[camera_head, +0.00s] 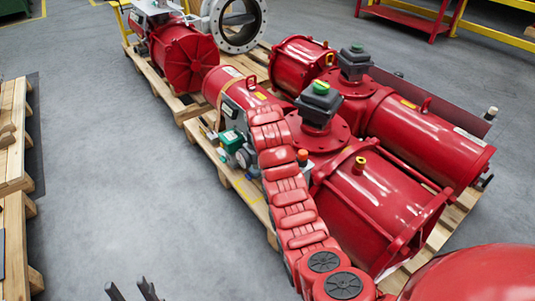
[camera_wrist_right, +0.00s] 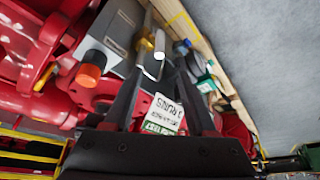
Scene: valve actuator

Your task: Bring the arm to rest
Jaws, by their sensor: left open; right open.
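My left gripper (camera_head: 132,291) shows only as two dark, separated fingertips at the bottom edge of the head view, over bare floor. It is open and empty. A red segmented arm, mine, reaches from the bottom right up across the red valve actuators (camera_head: 376,203). My right gripper (camera_wrist_right: 164,64) shows in the wrist view with its dark fingers apart, close to a grey box (camera_wrist_right: 115,35) and brass and silver fittings (camera_wrist_right: 158,42) on the actuator. I cannot tell whether the fingers touch them. In the head view the right gripper is hard to make out.
The actuators stand on wooden pallets (camera_head: 238,187). A green-topped device (camera_head: 232,139) sits beside the arm. A large grey flanged valve (camera_head: 237,22) is at the back. Another pallet (camera_head: 14,190) stands at the left edge. The grey floor (camera_head: 120,170) between is clear.

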